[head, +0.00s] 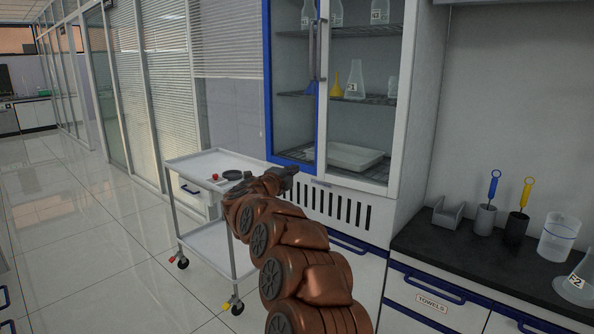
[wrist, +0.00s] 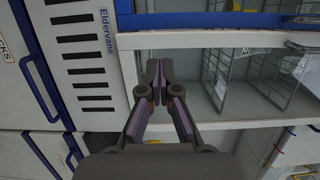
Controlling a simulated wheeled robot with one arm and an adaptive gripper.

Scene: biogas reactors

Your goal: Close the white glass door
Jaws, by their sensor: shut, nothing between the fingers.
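The white glass door (head: 410,90) is the right-hand door of the tall cabinet, with a dark upright handle (head: 324,50) along its left edge. Its white frame (wrist: 220,40) also shows in the wrist view, beside the blue frame. It looks flush or nearly flush with the blue door; I cannot tell whether a small gap remains. My gripper (head: 293,170) is shut and empty, in front of the cabinet's lower part near the doors' bottom edge. In the wrist view, my gripper (wrist: 158,72) points at the white frame's lower corner. Contact is unclear.
The blue-framed glass door (head: 268,80) is on the left. A white trolley (head: 210,160) stands left of my arm. A dark counter (head: 450,250) with brushes and beakers is at the right. Glassware stands on the cabinet shelves (head: 365,98). The floor at left is clear.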

